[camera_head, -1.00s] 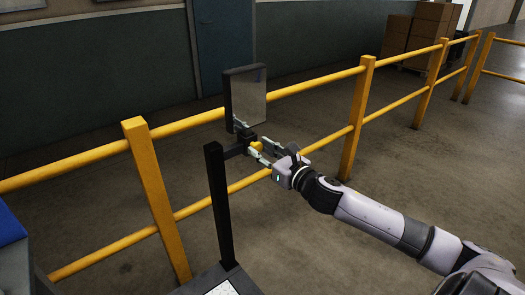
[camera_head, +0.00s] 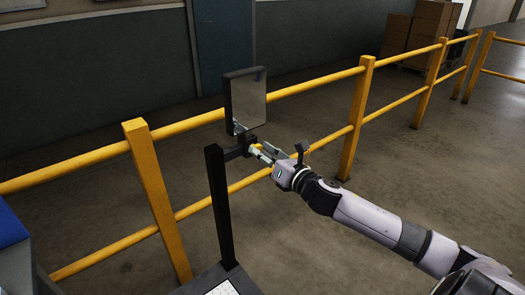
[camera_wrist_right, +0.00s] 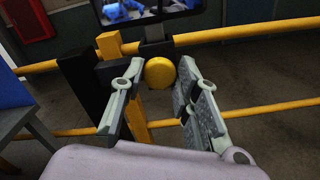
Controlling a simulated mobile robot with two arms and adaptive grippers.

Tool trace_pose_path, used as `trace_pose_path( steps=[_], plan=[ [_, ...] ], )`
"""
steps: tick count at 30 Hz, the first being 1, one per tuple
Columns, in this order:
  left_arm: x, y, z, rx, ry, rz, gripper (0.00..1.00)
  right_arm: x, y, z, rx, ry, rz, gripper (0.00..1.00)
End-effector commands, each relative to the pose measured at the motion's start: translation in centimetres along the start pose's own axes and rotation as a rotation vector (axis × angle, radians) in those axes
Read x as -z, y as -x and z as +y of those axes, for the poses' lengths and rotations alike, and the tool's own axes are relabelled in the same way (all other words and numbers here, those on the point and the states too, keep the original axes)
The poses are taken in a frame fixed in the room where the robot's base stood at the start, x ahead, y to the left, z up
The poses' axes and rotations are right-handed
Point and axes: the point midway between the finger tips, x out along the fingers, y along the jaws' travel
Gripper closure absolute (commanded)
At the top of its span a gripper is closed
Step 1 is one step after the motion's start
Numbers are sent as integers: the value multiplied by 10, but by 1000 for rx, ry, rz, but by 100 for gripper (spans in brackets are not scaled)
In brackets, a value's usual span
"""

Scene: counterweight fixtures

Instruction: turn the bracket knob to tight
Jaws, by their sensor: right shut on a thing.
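The yellow round bracket knob (camera_head: 254,150) sits on a dark bracket below a black-framed, mirror-like panel (camera_head: 246,98). A black upright post (camera_head: 220,205) carries the bracket. In the right wrist view the knob (camera_wrist_right: 160,72) lies between the two fingertips of the right gripper (camera_wrist_right: 159,75). The knob's marks and its tight position cannot be made out. My left gripper is not in view.
A yellow guard rail (camera_head: 155,190) runs behind the post and the panel. Cardboard boxes (camera_head: 428,28) stand far back at the right. A blue item (camera_head: 10,228) is at the left edge. Open floor lies to the right.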

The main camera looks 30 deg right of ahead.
Motion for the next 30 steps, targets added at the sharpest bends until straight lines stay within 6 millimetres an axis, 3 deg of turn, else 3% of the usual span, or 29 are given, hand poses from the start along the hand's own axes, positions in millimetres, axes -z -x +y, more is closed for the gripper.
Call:
trace_pose_path(
  steps=[30],
  plan=[
    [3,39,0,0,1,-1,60,-2,0,-3,0,-969,-3,98]
  ],
)
